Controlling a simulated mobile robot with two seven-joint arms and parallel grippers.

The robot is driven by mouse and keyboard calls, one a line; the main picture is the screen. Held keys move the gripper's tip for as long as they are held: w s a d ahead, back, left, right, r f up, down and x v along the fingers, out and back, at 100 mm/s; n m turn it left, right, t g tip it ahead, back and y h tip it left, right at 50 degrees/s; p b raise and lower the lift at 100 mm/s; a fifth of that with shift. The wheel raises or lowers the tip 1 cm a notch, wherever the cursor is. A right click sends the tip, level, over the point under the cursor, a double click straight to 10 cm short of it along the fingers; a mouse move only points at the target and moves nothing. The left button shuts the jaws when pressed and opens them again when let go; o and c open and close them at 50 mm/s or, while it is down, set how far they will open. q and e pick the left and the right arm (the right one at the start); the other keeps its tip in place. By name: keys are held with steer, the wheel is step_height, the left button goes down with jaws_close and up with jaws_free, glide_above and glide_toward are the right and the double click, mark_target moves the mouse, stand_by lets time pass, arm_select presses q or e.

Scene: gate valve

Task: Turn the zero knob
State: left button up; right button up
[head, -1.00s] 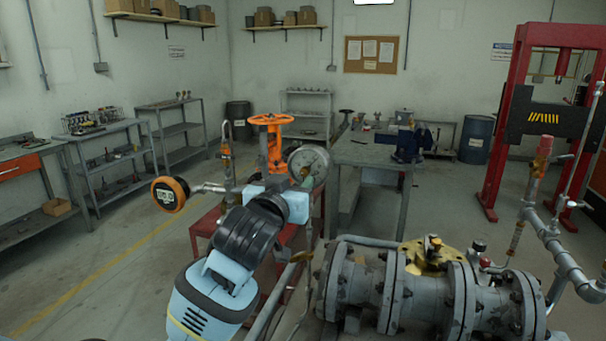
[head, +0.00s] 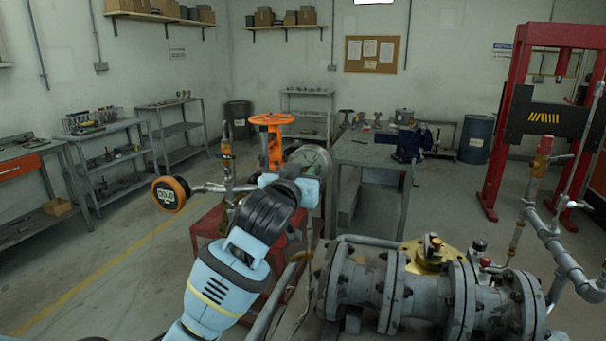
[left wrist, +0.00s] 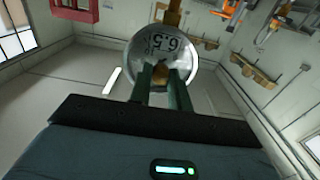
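A round silver gauge (head: 316,157) stands behind my left gripper in the head view. In the left wrist view the gauge face (left wrist: 160,45), with large digits seen inverted, is straight ahead. A small brass-coloured knob (left wrist: 161,73), seemingly the zero knob, shows at the gauge's lower middle. My left gripper (left wrist: 161,80) has its two green fingers apart, one on each side of this knob. Whether they touch it I cannot tell. In the head view the left gripper (head: 292,183) covers the gauge's lower part. My right gripper is not in view.
An orange handwheel valve (head: 271,120) rises just behind the gripper. A black-and-orange digital gauge (head: 170,194) sticks out at its left. A flanged grey pipe (head: 365,280) lies at front right. Open floor (head: 110,265) is at left.

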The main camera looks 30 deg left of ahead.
arm_select(q)
jaws_close()
steer(key=n, duration=1.1)
steer(key=shift+a+f+n, duration=0.1)
steer(key=shift+n, duration=0.2)
stand_by(0.4)
steer(key=o, duration=0.6)
jaws_free()
